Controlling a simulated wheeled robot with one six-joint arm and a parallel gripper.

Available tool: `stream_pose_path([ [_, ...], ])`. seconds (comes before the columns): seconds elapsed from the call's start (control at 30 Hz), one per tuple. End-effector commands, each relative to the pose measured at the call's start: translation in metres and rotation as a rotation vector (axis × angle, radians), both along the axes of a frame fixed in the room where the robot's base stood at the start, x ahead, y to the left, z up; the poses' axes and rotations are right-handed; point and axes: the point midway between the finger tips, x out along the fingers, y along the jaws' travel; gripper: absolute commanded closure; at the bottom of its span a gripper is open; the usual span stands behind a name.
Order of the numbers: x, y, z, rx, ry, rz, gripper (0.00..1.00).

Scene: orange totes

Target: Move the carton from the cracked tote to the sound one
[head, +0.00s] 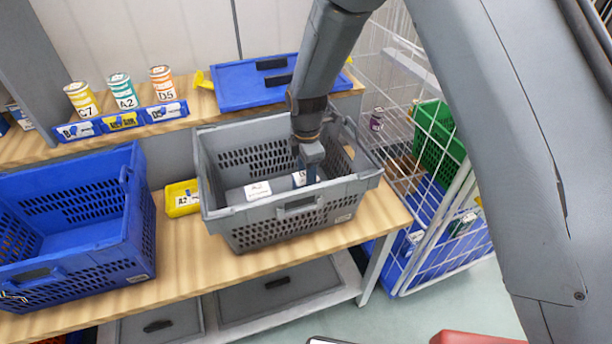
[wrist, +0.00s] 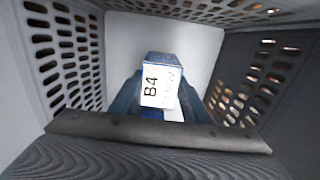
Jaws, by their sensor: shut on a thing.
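A grey tote (head: 285,216) with slotted walls stands on the wooden bench, right of a blue tote (head: 125,235). My gripper (head: 309,172) reaches down inside the grey tote. It is shut on a small blue and white carton (head: 299,179), partly hidden by the fingers. In the wrist view the carton (wrist: 160,85) shows a white label reading B4 between the two blue fingers. I cannot tell whether it touches the tote floor. Dark marks show near the blue tote's front handle, perhaps a crack. The visible part of the blue tote's inside looks empty.
A white label (head: 258,190) shows inside the grey tote, left of the carton. A yellow bin (head: 182,198) stands between the totes. Cans and small blue bins line the back shelf, with a blue lid (head: 250,84). A wire cage (head: 420,150) stands at the right.

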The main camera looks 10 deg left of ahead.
Motion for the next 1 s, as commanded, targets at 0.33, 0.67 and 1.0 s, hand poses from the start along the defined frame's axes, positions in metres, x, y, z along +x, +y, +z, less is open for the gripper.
stream_pose_path([
  [0.33,0.001,0.000,-0.003,0.001,-0.002,0.000,0.88],
  [0.67,0.000,0.000,-0.005,0.001,-0.001,0.000,0.39],
  [1.0,0.001,0.001,0.007,0.001,-0.002,0.000,0.39],
])
